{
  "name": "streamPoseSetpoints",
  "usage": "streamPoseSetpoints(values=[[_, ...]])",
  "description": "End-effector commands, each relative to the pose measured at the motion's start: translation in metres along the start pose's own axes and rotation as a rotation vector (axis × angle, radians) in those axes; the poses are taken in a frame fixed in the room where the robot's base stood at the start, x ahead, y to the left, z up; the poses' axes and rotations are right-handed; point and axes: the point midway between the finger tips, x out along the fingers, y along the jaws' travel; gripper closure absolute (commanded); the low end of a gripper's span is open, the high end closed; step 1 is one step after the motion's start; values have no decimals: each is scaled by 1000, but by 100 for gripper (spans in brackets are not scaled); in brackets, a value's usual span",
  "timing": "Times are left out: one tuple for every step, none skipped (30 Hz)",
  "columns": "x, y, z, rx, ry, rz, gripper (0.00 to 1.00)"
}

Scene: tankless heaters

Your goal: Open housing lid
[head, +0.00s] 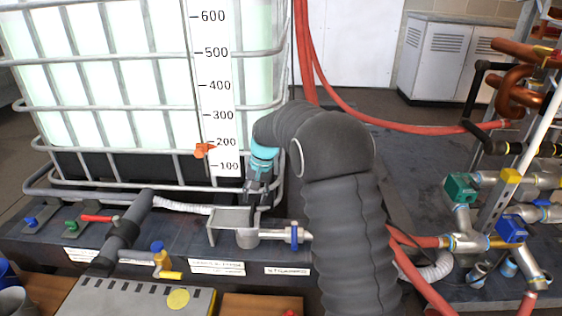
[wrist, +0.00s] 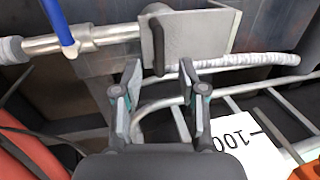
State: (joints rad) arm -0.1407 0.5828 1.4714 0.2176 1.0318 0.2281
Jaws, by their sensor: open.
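The grey metal housing (head: 229,218) sits on the dark bench top in front of the white tank, with a pipe at its right side. In the wrist view the housing (wrist: 197,33) is at the top centre, its flat plate facing me. A dark bar-like handle (wrist: 158,50) stands at that plate, just beyond my fingertips and between them in the picture. My gripper (wrist: 160,76) is open and empty. In the head view my gripper (head: 254,198) points down just above the housing, whose right part it partly hides. I cannot tell whether a finger touches it.
A blue-handled valve (head: 294,236) is on the pipe right of the housing; its blue lever (wrist: 60,25) shows in the wrist view. The caged tank (head: 110,166) stands close behind. A white corrugated hose (head: 182,207) runs left. Valves and pipes (head: 465,240) stand right.

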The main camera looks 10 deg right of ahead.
Motion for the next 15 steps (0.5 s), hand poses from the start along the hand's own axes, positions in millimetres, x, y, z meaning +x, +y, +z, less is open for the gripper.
streamPoseSetpoints(values=[[-12, 1, -1, 1, 3, -1, 59], [-17, 1, -1, 2, 2, 0, 59], [-24, 1, -1, 2, 3, -1, 59], [-29, 1, -1, 2, 3, -1, 59], [-34, 1, -1, 2, 3, -1, 59], [-41, 1, -1, 2, 3, -1, 59], [-46, 1, -1, 2, 3, -1, 59], [-51, 1, -1, 2, 2, -1, 59], [-58, 1, -1, 2, 3, -1, 59], [-63, 1, -1, 2, 3, -1, 59], [-68, 1, -1, 2, 3, 0, 59], [-75, 1, -1, 2, 2, 0, 59], [-80, 1, -1, 2, 3, 0, 59], [-85, 1, -1, 2, 3, 0, 59], [-92, 1, 0, 1, 3, 0, 59]])
